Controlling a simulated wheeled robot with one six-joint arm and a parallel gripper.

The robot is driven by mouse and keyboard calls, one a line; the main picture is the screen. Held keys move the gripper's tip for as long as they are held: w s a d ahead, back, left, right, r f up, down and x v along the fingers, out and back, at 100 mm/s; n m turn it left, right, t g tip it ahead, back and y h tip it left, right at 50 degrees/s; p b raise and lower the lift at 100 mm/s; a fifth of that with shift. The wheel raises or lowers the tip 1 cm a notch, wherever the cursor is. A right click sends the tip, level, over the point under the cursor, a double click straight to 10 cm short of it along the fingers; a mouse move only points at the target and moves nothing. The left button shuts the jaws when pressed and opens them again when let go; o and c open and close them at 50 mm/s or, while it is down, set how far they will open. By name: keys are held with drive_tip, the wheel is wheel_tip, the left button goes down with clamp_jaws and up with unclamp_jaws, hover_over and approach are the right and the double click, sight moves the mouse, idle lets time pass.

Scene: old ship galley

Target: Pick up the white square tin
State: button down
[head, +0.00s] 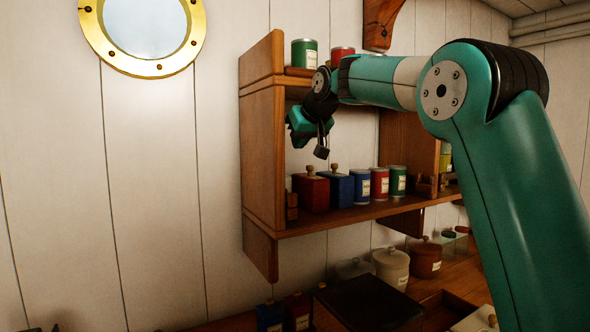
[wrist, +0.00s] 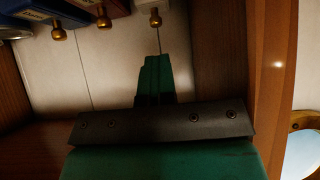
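In the wrist view a pale, whitish tin (wrist: 146,4) with a brass knob shows only in part at the top edge. A red square tin (wrist: 118,7) and a blue one (wrist: 75,10) are beside it. In the head view I cannot make out this tin on the shelf; the side panel may hide it. A white lid (head: 474,322) with a knob shows at the bottom right, cut off. My gripper (head: 321,150) is in front of the shelf opening, above the row of tins. Its fingers (wrist: 155,72) look together, with nothing between them.
The wooden shelf (head: 263,155) has a side panel close to my gripper. Red (head: 312,193) and blue (head: 338,188) square tins and several round tins stand on its lower board. Lidded pots (head: 391,266) stand on the counter below. A porthole (head: 197,40) is at the left.

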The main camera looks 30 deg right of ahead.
drive_tip(key=s+r+g+b, duration=0.2)
drive_tip(key=s+g+b, duration=0.1)
drive_tip(key=s, duration=1.8)
drive_tip(key=c, duration=1.8)
unclamp_jaws()
drive_tip(key=o, duration=1.4)
